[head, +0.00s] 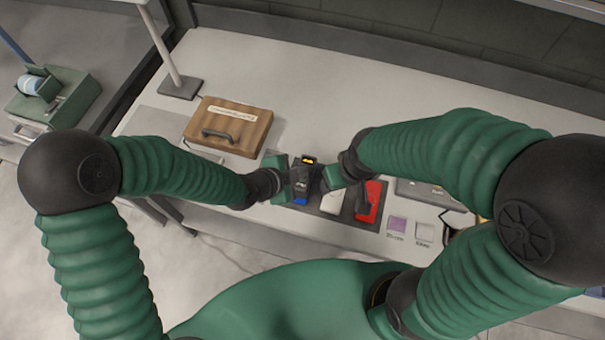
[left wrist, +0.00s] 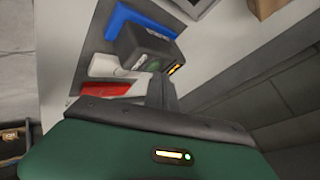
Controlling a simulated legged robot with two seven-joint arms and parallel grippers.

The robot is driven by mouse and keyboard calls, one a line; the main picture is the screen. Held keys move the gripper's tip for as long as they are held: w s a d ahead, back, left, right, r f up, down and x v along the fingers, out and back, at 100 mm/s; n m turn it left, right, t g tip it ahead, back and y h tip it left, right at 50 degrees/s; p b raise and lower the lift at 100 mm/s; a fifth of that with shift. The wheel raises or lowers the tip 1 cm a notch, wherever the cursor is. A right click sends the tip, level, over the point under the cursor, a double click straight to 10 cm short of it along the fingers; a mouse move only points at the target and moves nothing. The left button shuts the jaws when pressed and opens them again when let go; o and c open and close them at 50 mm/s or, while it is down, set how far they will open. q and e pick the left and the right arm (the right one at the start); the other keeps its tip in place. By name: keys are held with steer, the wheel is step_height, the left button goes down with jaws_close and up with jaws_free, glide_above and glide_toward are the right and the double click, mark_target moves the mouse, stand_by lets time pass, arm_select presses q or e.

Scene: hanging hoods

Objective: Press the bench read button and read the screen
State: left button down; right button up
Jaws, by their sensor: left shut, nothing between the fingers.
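A dark block-shaped device (head: 301,179) with a lit amber display (head: 308,160) is at the bench's front middle. It also shows in the left wrist view (left wrist: 138,50), with a green mark on its face and a small amber strip on its edge. The readout is too small to read, and I cannot tell which mark is the button. My left gripper (head: 287,184) is shut and empty, close beside the device on its left; contact is unclear. In the left wrist view its dark finger (left wrist: 162,92) reaches toward the device. My right gripper (head: 328,178) is close on the right, its jaws unclear.
Blue (left wrist: 140,28), white (head: 332,202) and red (head: 370,203) pieces sit on a dark mat around the device. A wooden case (head: 228,126) with a handle lies behind to the left, near a pole base (head: 181,87). Purple (head: 397,225) and pale (head: 425,232) squares lie right.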

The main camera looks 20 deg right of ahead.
arm_select(q)
steer(key=shift+f, duration=0.35)
steer(key=shift+r, duration=0.1)
stand_by(0.4)
steer(key=shift+r+p, duration=0.4)
steer(key=shift+r, duration=0.35)
step_height(320, 180, up, 5)
steer(key=p, duration=0.4)
steer(key=shift+r, duration=0.1)
stand_by(0.4)
